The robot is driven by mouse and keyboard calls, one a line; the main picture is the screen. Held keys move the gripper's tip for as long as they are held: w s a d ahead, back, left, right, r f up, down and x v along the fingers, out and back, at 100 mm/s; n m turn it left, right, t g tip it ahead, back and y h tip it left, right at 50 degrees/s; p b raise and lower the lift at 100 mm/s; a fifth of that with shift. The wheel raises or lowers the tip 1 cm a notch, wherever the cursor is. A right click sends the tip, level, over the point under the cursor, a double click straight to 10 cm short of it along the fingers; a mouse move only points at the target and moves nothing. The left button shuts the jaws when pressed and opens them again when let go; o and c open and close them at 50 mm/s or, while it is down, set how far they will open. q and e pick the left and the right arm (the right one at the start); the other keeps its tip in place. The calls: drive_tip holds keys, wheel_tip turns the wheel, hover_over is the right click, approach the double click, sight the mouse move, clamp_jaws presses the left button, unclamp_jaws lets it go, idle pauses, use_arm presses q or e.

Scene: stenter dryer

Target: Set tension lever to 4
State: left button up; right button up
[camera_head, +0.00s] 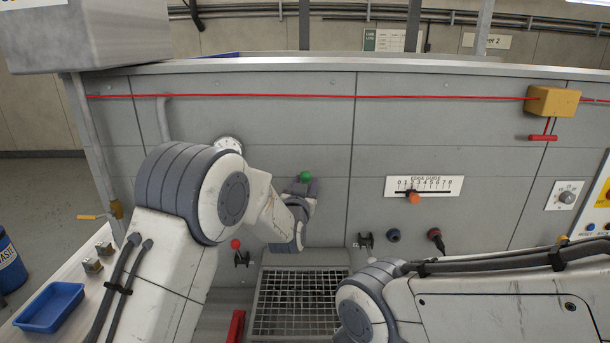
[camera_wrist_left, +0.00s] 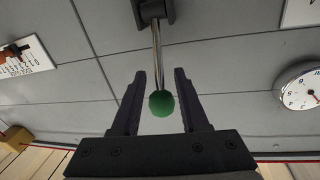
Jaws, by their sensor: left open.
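A lever with a green ball knob (camera_head: 305,176) stands out from the grey machine panel, left of centre in the head view. In the left wrist view the green knob (camera_wrist_left: 161,103) sits on a thin metal rod that runs to a dark bracket (camera_wrist_left: 154,11). My left gripper (camera_head: 309,187) is at the lever. Its two fingers (camera_wrist_left: 160,73) are open, one on each side of the rod and knob, with visible gaps. The lever's scale is not visible. My right arm shows at the lower right, but its gripper is out of view.
An edge guide scale (camera_head: 424,186) with an orange slider is to the right. A round gauge (camera_head: 229,144) is partly behind my left arm. A red-knobbed lever (camera_head: 238,250) and a wire grate (camera_head: 297,302) are below. A red cord (camera_head: 300,96) crosses above.

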use_arm(q)
drive_tip(key=shift+w, duration=0.4)
clamp_jaws()
